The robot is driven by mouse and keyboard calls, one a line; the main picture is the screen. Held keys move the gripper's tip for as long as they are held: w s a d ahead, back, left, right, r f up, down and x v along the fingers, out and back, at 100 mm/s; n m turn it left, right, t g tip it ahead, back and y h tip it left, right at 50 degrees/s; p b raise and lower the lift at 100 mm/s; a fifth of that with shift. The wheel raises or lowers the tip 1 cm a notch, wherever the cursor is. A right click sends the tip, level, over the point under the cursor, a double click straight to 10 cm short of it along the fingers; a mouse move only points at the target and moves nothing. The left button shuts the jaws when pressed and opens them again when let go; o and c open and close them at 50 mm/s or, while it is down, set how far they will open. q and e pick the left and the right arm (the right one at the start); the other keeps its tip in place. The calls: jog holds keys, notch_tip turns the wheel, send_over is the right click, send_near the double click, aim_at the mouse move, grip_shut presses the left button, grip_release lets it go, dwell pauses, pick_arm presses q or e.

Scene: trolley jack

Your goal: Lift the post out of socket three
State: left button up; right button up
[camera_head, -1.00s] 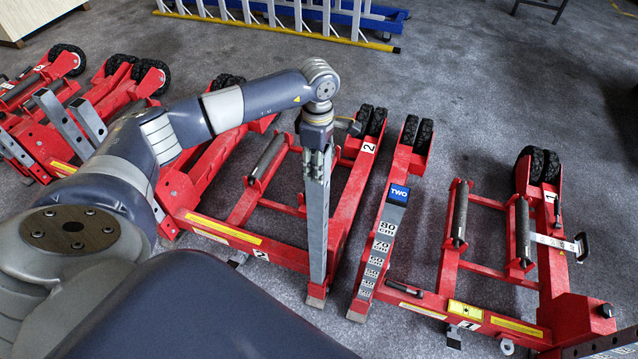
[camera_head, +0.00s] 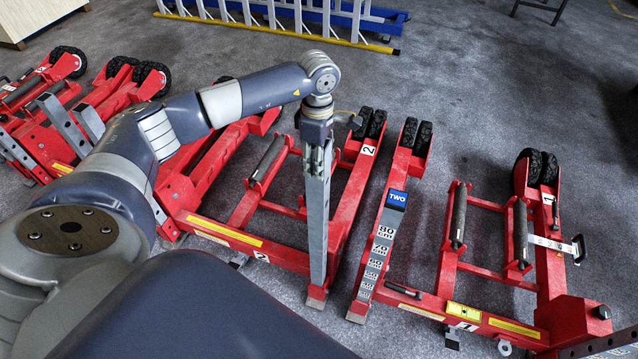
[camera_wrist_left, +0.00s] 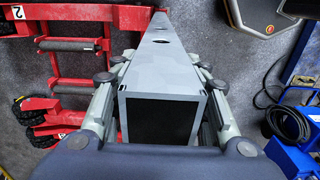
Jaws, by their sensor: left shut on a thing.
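The post (camera_head: 317,220) is a grey square metal tube standing upright in the head view. My left gripper (camera_head: 316,160) comes down on its top from above and is shut on it. In the left wrist view the gripper's fingers (camera_wrist_left: 165,110) press on both sides of the post (camera_wrist_left: 168,70), whose dark square end faces the camera. The post's lower end shows in front of the red beam of the jack marked 2. I cannot tell whether it sits in a socket, and I cannot make out socket three. My right gripper is not in view.
Red trolley jack 2 (camera_head: 345,215) stands behind the post. A blue TWO sign (camera_head: 396,198) above a height scale is close on its right. Jack 1 (camera_head: 545,265) is farther right. More red jacks (camera_head: 95,110) are at the left. Grey floor is open at the upper right.

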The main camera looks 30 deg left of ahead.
pick_arm(q)
jog(key=shift+w+r+p, duration=0.2)
jog(key=shift+r+p, duration=1.35)
jog(key=shift+r, duration=1.95)
jog(key=shift+r+p, duration=1.4)
jog(key=shift+r, duration=0.9)
jog(key=shift+d, duration=0.1)
